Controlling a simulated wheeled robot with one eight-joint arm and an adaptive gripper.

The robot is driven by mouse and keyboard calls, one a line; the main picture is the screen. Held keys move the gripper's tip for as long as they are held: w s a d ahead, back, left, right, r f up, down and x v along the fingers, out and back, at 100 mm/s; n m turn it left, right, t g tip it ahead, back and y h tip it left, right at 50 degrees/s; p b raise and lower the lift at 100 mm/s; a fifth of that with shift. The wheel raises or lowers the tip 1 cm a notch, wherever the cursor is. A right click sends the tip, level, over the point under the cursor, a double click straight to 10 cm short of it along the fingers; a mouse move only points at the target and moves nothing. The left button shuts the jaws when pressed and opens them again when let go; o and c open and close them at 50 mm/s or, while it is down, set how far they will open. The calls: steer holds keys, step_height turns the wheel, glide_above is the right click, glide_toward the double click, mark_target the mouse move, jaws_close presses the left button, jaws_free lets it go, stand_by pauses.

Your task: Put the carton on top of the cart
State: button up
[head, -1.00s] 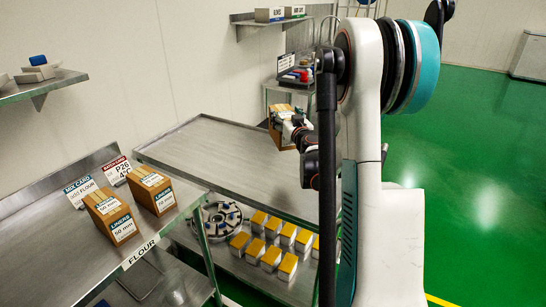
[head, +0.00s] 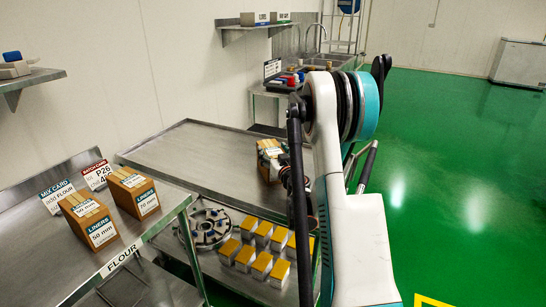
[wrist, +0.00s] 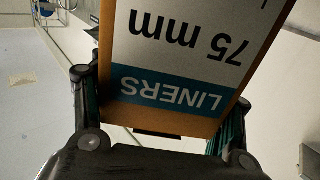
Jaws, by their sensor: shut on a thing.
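A brown carton (head: 267,150) with a white and blue label is at the far right end of the steel cart top (head: 200,158) in the head view. In the wrist view the carton (wrist: 190,60) fills the middle, its label reading "LINERS 75 mm" upside down. My gripper (wrist: 160,125) is shut on it, with a finger on each side. In the head view my gripper (head: 284,168) is partly hidden behind my arm. The carton looks upright and over the cart top; I cannot tell whether its base touches the surface.
Two liner cartons, 50 mm (head: 90,217) and 70 mm (head: 134,192), stand on the flour table (head: 60,265) at left. The cart's lower shelf holds a round metal part (head: 208,230) and several yellow-topped blocks (head: 246,256). The cart top is otherwise clear.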

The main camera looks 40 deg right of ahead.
steer(key=shift+f, duration=0.15)
steer(key=o, duration=1.8)
